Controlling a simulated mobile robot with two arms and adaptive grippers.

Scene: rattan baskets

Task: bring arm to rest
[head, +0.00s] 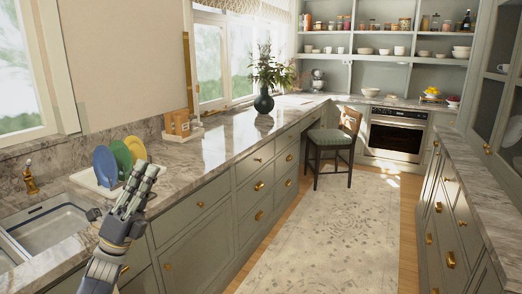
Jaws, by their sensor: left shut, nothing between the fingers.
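My left gripper (143,188) is in the head view at the lower left. It is shut and empty, with its fingers pointing up and slightly right. It is in front of the counter edge and to the right of the sink (52,228). From this camera it overlaps the counter near the plate rack. My right gripper is not in view.
A white rack (88,182) with blue, green and yellow plates stands on the marble counter (215,148). A vase (264,101) stands farther along. A stool (333,147) is by the counter at the back. The rug (335,235) between the cabinets is clear.

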